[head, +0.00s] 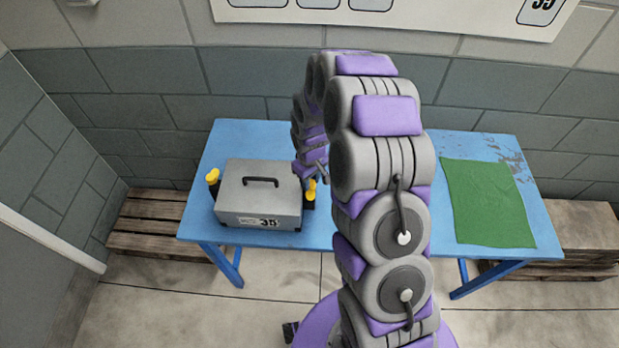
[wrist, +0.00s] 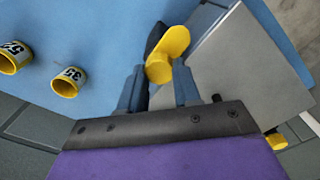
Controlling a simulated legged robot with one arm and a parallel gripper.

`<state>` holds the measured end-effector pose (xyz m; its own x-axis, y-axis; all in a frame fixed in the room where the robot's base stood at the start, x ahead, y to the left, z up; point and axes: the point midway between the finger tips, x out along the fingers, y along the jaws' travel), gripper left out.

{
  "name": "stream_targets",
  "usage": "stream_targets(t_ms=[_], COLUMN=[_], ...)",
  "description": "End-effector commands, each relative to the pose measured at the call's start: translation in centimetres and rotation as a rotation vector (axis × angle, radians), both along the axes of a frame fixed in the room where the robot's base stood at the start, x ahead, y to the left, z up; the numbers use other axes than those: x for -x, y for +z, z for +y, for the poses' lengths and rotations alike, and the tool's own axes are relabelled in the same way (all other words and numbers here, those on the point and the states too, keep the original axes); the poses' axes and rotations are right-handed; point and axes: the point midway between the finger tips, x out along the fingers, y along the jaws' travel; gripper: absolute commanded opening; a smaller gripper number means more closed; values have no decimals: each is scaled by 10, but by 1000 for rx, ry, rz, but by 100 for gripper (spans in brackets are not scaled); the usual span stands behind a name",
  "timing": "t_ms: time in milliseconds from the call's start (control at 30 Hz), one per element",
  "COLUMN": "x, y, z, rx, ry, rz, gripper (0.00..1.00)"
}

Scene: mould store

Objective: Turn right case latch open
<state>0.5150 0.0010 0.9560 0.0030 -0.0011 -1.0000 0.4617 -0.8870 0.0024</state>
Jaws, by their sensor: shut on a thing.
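The grey case (head: 262,196) with a black handle stands shut at the left of the blue table. Its right latch (head: 310,194), black with a yellow knob, is partly hidden by my arm in the head view. In the wrist view the right latch (wrist: 168,52) stands between my fingers, beside the case wall (wrist: 235,65). My gripper (wrist: 160,88) is shut on it. The head view shows only a small part of my gripper (head: 319,177). The left latch (head: 213,182), also black and yellow, is on the other side of the case.
Two yellow-rimmed cylinders, one (wrist: 16,57) left of the other (wrist: 69,81), stand on the table beside the latch. A green cloth (head: 487,202) lies on the right of the blue table (head: 270,138). Wooden pallets (head: 147,225) stand by the wall.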

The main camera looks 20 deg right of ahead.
Motion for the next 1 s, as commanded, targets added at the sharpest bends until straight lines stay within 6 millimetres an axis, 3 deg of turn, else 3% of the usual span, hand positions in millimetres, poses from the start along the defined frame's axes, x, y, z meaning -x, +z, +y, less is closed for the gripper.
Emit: stream_targets(t_ms=[400,433,600,700,1000], x=[2,3,2,2,1], y=[0,0,-1,-1,3], z=[-1,-1,-1,0,0], rx=[1,1,1,1,1], ry=[8,8,7,7,7], rz=[5,5,5,5,3], gripper=[2,33,49,58,58])
